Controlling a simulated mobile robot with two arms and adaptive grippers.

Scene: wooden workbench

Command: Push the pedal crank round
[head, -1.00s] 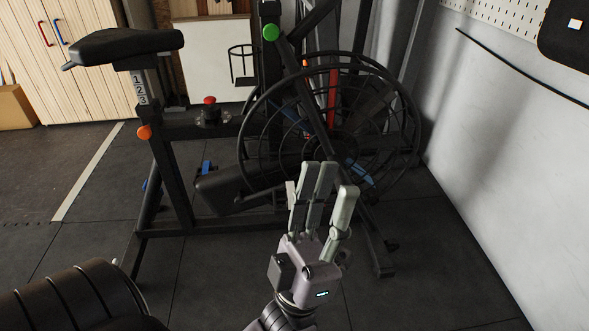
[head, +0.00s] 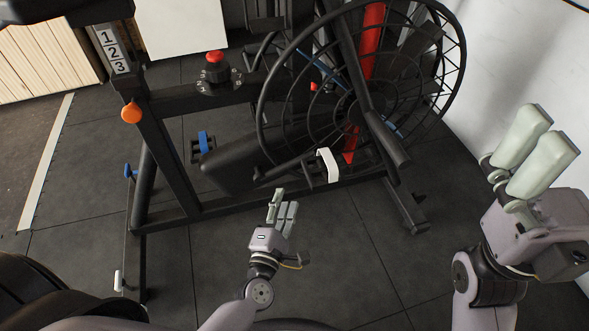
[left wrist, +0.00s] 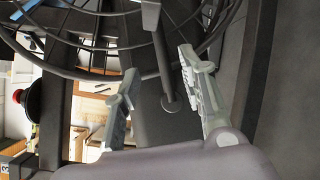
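The exercise bike's near pedal is a white block (head: 328,165) in the head view, low in front of the spoked wheel. A dark crank bar (head: 285,171) slants down-left from it. My left gripper (head: 281,205) is below and left of the white pedal, fingers pointing up, apart from it in the picture. The left wrist view shows its fingers (left wrist: 158,76) spread with nothing held. A dark bar with a round end (left wrist: 171,102) shows beyond the gap; I cannot tell which bike part it is.
The large spoked wheel (head: 276,91) stands behind the pedal. A blue pedal-like part (head: 203,143) lies left of the crank. The bike's dark frame post (head: 166,155) is at the left. A white wall (head: 508,60) bounds the right.

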